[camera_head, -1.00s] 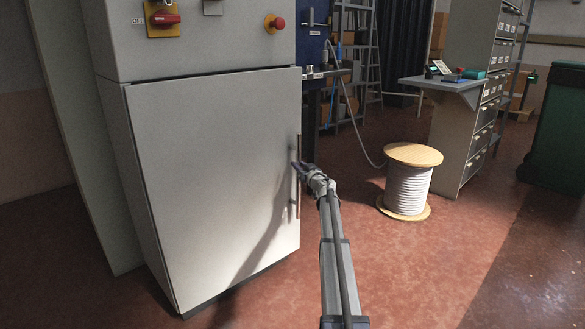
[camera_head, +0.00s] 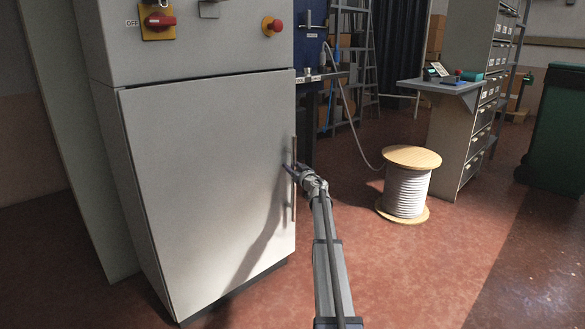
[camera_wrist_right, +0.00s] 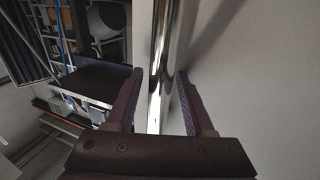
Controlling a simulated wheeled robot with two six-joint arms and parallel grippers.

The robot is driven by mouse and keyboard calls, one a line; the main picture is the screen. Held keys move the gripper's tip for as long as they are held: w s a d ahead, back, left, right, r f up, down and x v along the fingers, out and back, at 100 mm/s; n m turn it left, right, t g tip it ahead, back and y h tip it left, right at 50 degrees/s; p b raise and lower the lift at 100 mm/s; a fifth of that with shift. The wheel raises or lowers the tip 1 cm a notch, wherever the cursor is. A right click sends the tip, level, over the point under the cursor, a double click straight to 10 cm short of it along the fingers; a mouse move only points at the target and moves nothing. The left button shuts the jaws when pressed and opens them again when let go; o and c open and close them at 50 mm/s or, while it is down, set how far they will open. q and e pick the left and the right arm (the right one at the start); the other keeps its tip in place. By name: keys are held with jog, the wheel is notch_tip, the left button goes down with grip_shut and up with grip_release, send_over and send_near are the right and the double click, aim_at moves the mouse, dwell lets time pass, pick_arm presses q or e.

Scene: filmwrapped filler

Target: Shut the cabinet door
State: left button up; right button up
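The light grey cabinet door (camera_head: 205,180) fills the left half of the head view. It looks nearly flush with the panel above; whether it is fully shut I cannot tell. Its upright metal bar handle (camera_head: 294,200) runs along the right edge. My right gripper (camera_head: 290,169) is at the handle's mid-height. In the right wrist view, the shiny handle (camera_wrist_right: 161,65) passes between the two fingers (camera_wrist_right: 158,103), with a narrow gap seeming to show on each side. The fingers are apart around the bar. My left gripper is not in view.
Above the door, the cabinet panel (camera_head: 225,45) carries a red switch (camera_head: 160,20) and a red button (camera_head: 272,26). A cable spool (camera_head: 405,190) stands right of my arm. A drawer cabinet (camera_head: 465,130) and green bin (camera_head: 556,140) are further right. Red floor is clear in front.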

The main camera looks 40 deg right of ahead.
jog(key=shift+s+a, duration=0.1)
jog(key=shift+a, duration=0.1)
dwell(0.4)
jog(key=v, duration=0.7)
jog(key=shift+s, duration=0.4)
